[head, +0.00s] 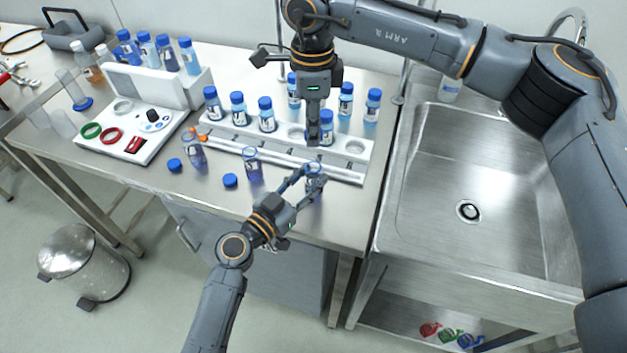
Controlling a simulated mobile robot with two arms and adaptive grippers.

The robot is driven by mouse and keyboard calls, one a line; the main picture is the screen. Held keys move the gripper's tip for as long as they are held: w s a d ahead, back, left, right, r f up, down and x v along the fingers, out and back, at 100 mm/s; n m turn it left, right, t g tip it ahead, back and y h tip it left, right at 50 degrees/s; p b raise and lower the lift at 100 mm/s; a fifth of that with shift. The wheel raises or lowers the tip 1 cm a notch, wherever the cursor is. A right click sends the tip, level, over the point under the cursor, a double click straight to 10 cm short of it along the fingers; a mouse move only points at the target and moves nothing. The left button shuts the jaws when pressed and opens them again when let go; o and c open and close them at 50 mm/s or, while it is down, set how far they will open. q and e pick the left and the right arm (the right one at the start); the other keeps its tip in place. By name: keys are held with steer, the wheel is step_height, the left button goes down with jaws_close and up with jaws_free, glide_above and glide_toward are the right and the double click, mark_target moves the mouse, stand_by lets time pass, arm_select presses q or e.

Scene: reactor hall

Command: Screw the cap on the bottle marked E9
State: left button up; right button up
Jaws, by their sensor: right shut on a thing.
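A bottle (314,190) with an uncapped-looking blue rim stands at the front right of the bench, before the white rack. My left gripper (308,180) has its fingers on either side of it; I cannot tell whether they press on it. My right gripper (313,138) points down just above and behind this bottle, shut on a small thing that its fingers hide. Two more open bottles stand to the left, one in the middle (252,165) and one further left (194,152). Loose blue caps lie near them, one left (175,165) and one right (230,180). I cannot read an E9 mark.
The white rack (230,135) holds several blue-capped bottles close behind both grippers. A white panel (130,140) with coloured rings is at left. A steel sink (480,180) is at right. The bench front between the loose caps and the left gripper is clear.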

glide_toward(314, 178)
steer(key=shift+w+a+f, duration=0.15)
steer(key=shift+w+f, duration=0.7)
steer(key=shift+w, duration=0.1)
steer(key=shift+f, duration=0.9)
steer(key=shift+f, duration=0.6)
